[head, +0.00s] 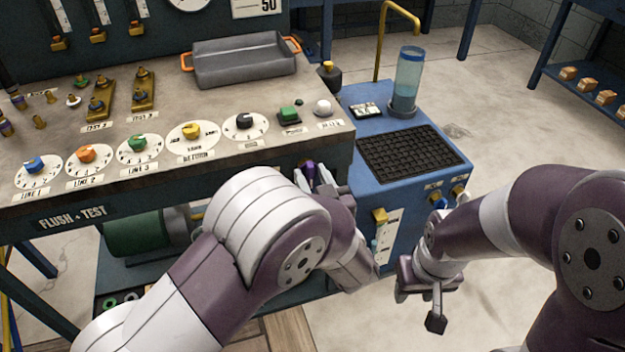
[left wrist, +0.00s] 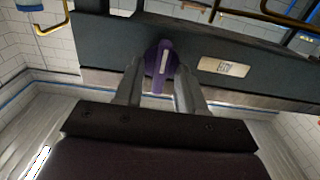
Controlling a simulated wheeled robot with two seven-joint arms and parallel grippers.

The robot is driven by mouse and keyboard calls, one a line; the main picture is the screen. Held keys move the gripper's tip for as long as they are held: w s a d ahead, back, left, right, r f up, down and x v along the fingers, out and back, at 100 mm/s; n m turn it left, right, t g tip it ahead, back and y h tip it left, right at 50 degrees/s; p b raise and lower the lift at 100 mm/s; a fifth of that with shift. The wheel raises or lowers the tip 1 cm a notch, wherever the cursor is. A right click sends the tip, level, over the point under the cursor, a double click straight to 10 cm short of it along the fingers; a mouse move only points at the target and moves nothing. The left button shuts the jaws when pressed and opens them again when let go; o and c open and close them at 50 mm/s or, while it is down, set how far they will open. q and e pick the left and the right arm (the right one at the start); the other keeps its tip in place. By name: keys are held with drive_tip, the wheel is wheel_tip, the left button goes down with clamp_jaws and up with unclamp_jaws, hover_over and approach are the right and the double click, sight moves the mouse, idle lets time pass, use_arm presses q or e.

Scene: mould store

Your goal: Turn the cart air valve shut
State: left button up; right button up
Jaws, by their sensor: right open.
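A purple valve handle (left wrist: 161,66) with a white stripe sits on the dark front face of the bench. It also shows in the head view (head: 309,169), partly hidden by my left arm. The small label plate (left wrist: 223,67) beside the handle is too blurred to read. My right gripper (head: 421,302) is open and empty, low in front of the blue cart (head: 357,182).
The bench top (head: 165,85) carries several dial knobs and a grey tray (head: 245,62). The cart has a black mat (head: 410,153), a clear cylinder (head: 408,75), a blue knob (head: 438,202) and a yellow lever (head: 380,215). The floor (head: 520,140) right of the cart is clear.

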use_arm(q)
clamp_jaws()
drive_tip(key=shift+n, duration=0.3)
drive_tip(key=n+b, duration=0.2)
drive_tip(key=n, duration=0.1)
drive_tip(key=shift+a+f+n, duration=0.1)
drive_tip(key=shift+f+n, duration=0.05)
drive_tip(key=shift+n, duration=0.15)
drive_tip(key=n+b, duration=0.1)
drive_tip(key=n, duration=0.1)
drive_tip(key=shift+n+b, duration=0.4)
drive_tip(key=n+b, duration=0.2)
drive_tip(key=shift+a+f+n, duration=0.1)
drive_tip(key=shift+f+n, duration=0.05)
drive_tip(key=shift+n, duration=0.15)
drive_tip(key=n+b, duration=0.6)
drive_tip(key=shift+f, duration=0.2)
drive_tip(key=shift+r+n+b, duration=0.15)
drive_tip(key=shift+n+b, duration=1.05)
drive_tip(key=shift+b, duration=0.25)
